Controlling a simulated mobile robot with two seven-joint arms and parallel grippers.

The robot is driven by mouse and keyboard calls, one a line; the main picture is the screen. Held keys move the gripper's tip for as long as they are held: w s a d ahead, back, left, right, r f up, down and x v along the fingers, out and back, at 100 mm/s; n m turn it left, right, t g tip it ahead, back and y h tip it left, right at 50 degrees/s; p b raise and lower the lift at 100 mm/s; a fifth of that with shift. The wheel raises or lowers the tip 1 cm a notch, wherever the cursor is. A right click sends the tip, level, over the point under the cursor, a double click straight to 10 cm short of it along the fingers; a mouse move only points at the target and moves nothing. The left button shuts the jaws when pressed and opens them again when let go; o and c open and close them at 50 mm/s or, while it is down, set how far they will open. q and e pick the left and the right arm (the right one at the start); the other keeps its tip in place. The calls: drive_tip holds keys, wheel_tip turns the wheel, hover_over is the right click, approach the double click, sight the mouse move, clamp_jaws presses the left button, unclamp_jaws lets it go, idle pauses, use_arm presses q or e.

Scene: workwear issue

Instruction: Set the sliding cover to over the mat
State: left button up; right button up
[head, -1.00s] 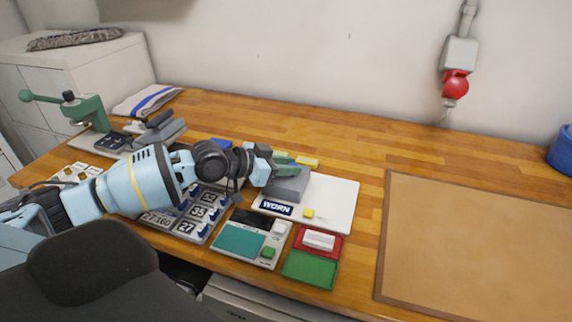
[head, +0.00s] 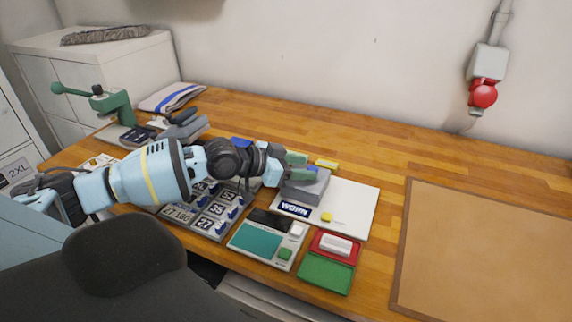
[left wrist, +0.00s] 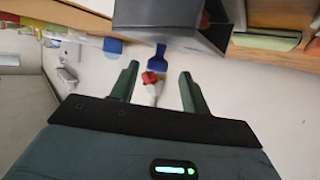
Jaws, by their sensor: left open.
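A grey block-shaped piece (head: 308,187), which looks like the sliding cover, sits on the back left of a white board (head: 350,205) with a "WORN" label (head: 295,209). I cannot tell for certain which surface is the mat. My left gripper (head: 297,165) is at the back edge of the grey piece, its green fingers open. In the left wrist view, the open fingers (left wrist: 158,88) have nothing between them, and the grey piece (left wrist: 172,28) is just beyond their tips. Whether they touch it is unclear. My right gripper is not in view.
A teal-screened device (head: 265,236) and a red and green tray (head: 328,271) stand in front of the board. A number rack (head: 205,220) is under my left arm. A brown framed panel (head: 485,255) lies right. Open wood (head: 395,155) shows behind.

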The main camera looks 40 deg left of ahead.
use_arm(q)
drive_tip(key=v, duration=0.6)
drive_tip(key=shift+s, duration=0.15)
drive_tip(key=shift+a, duration=0.1)
idle(0.5)
